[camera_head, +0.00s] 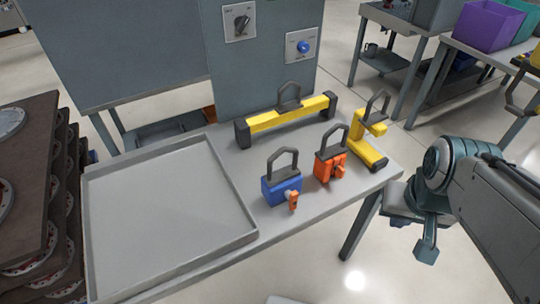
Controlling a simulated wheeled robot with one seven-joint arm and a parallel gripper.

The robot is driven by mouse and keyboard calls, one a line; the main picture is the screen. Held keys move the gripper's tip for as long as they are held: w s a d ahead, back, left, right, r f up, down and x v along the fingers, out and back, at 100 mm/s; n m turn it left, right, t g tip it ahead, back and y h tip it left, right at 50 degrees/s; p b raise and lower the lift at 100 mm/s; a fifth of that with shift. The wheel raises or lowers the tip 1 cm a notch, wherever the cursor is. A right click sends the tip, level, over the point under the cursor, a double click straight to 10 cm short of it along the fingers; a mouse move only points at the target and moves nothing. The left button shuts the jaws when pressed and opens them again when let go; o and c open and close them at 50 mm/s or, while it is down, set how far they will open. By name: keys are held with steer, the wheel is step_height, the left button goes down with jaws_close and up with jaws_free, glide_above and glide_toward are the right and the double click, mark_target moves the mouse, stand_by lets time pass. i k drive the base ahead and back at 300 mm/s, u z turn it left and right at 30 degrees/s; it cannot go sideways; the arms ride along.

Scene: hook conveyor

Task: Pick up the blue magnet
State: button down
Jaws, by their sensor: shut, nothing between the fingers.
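The blue magnet (282,188) is a blue block with a dark grey handle loop on top and a small orange lever at its front. It stands upright on the grey table (240,176), just right of the shallow tray. My gripper (426,250) is at the right, beyond the table's right edge and apart from the magnet. It is shut and empty. Its fingers point down and show only small.
An orange magnet (330,167), a yellow C-shaped lifter (367,150) and a long yellow bar lifter (285,117) stand close behind and right. A grey tray (250,238) fills the table's left. A grey panel (262,75) rises behind. Stacked brown pallets (50,190) stand far left.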

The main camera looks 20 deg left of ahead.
mark_target(274, 184)
steer(key=u, duration=0.85)
steer(key=k, duration=0.25)
steer(key=u, duration=0.4)
steer(key=i, duration=0.6)
steer(key=u, duration=0.1)
